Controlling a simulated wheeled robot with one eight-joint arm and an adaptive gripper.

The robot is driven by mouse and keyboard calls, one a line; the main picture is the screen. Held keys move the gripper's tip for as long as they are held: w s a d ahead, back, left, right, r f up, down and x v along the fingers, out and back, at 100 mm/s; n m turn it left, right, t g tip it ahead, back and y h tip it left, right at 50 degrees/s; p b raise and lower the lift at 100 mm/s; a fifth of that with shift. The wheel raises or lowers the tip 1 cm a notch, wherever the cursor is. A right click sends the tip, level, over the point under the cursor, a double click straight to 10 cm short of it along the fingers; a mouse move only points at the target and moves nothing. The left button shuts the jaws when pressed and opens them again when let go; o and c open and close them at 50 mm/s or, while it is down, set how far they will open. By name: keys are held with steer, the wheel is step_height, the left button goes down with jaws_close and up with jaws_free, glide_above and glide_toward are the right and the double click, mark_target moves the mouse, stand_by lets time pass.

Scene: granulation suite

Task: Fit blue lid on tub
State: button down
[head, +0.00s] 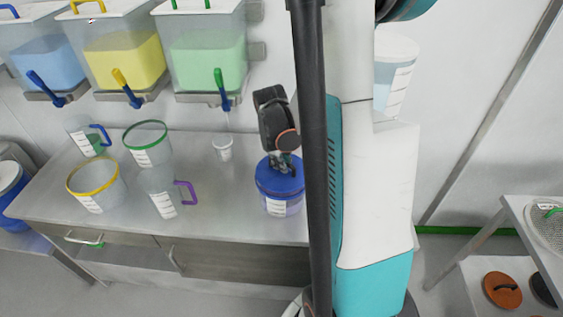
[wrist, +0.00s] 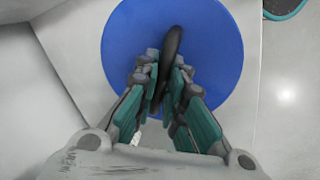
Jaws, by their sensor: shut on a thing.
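The blue lid (head: 279,178) sits on top of a clear tub (head: 283,206) with a white label, at the right part of the counter. From the head view I cannot tell whether it is fully seated. My gripper (head: 281,166) is above the lid, pointing down, and shut on its handle. In the wrist view the round blue lid (wrist: 215,50) fills the middle, and its dark handle (wrist: 172,50) runs between the fingers of my gripper (wrist: 163,82). The lid hides the tub in the wrist view.
On the counter (head: 228,195) stand a yellow-rimmed tub (head: 97,190), a green-rimmed tub (head: 148,148), a purple-handled jug (head: 162,192), a blue-handled jug (head: 85,137) and a small white cup (head: 223,149). Bins of blue, yellow and green powder (head: 208,58) hang above. A rack (head: 520,225) stands right.

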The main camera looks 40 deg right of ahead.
mark_target(277, 175)
steer(key=shift+f+b, duration=0.75)
steer(key=shift+f, duration=0.15)
stand_by(0.3)
steer(key=c, duration=1.6)
jaws_free()
step_height(277, 175, up, 12)
steer(key=a, duration=0.2)
steer(key=shift+s+a, duration=0.15)
steer(key=shift+s, duration=0.1)
steer(key=shift+f, duration=0.1)
